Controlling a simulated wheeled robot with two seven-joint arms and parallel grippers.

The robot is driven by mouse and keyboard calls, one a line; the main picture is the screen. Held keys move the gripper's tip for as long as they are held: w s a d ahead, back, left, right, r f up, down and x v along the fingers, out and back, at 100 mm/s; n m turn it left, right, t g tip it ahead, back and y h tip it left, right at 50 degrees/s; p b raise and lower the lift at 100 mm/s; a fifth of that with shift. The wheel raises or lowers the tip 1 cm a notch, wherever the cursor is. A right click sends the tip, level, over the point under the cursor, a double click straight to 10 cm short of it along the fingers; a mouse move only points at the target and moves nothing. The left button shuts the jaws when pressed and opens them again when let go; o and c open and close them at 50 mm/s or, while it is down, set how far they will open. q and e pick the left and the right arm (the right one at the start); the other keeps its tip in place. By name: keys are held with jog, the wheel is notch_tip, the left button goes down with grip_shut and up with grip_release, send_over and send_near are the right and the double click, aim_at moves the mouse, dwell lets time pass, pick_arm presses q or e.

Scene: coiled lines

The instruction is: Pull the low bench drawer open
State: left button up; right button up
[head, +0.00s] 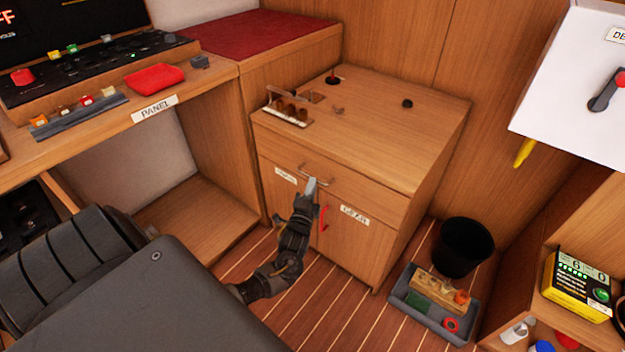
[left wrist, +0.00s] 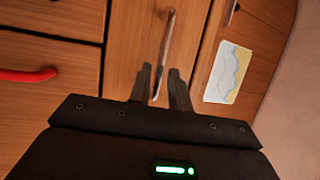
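The low wooden bench (head: 400,125) stands against the back wall in the head view. Its drawer (head: 366,192) is the strip under the top and looks flush with the front. The drawer's metal bar handle (head: 323,183) is at my left gripper (head: 311,186). In the left wrist view, the handle (left wrist: 167,45) runs lengthwise between the two fingers of the left gripper (left wrist: 162,82). The fingers are apart, and I see a gap beside the bar; contact is not clear. My right gripper is not in view.
Two labelled doors are below the drawer; one has a red handle (head: 323,218). A black bin (head: 463,248) and a grey tray (head: 414,301) stand on the floor at right. A panel desk (head: 100,125) is at left. The striped floor before the bench is partly clear.

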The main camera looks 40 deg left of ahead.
pick_arm(q)
jog(key=x, duration=0.3)
jog(key=shift+w+a, duration=0.2)
jog(key=shift+w, duration=0.1)
grip_shut()
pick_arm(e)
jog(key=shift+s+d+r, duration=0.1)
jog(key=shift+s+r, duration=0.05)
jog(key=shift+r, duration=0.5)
